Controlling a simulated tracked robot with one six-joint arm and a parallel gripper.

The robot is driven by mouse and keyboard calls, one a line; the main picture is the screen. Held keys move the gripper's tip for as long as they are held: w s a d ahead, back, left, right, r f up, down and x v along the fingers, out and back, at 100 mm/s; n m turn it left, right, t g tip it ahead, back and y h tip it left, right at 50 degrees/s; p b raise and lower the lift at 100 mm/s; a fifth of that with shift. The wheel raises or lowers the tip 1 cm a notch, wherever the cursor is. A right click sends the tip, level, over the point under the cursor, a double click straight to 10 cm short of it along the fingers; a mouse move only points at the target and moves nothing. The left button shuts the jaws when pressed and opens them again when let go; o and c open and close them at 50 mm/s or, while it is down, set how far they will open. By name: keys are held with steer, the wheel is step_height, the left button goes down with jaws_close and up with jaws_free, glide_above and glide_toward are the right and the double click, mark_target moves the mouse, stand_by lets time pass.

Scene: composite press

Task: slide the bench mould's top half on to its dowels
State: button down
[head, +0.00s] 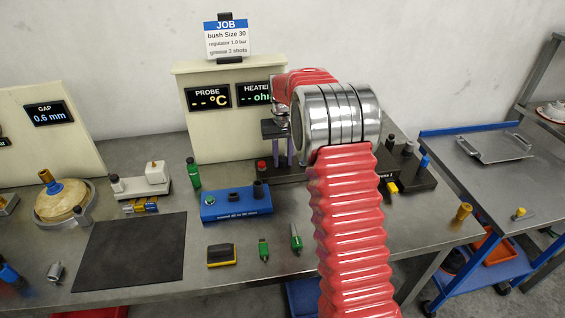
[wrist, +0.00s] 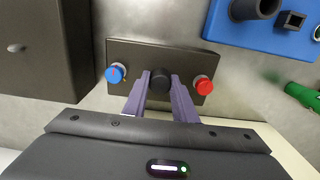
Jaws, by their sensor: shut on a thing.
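A dark rectangular plate (wrist: 140,52) lies below my gripper in the wrist view, with a black knob (wrist: 162,80) at its middle. A blue-topped post (wrist: 115,72) and a red-topped post (wrist: 203,85) stand at either side of the knob. I take this to be the bench mould. My gripper (wrist: 161,77) is shut on the black knob with its purple fingers. In the head view my gripper (head: 291,162) is over the dark plate, which my arm partly covers. Whether the plate is one half or two stacked halves is unclear.
A large dark block (wrist: 40,45) stands beside the plate in the wrist view. A black mat (head: 130,250) lies at the front left.

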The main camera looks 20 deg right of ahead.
steer(key=shift+s+f, duration=0.15)
steer(key=shift+f, duration=0.15)
steer(key=shift+r, duration=2.4)
steer(key=shift+r, duration=0.15)
steer(key=shift+r, duration=0.3)
steer(key=c, duration=2.1)
jaws_free()
jaws_close()
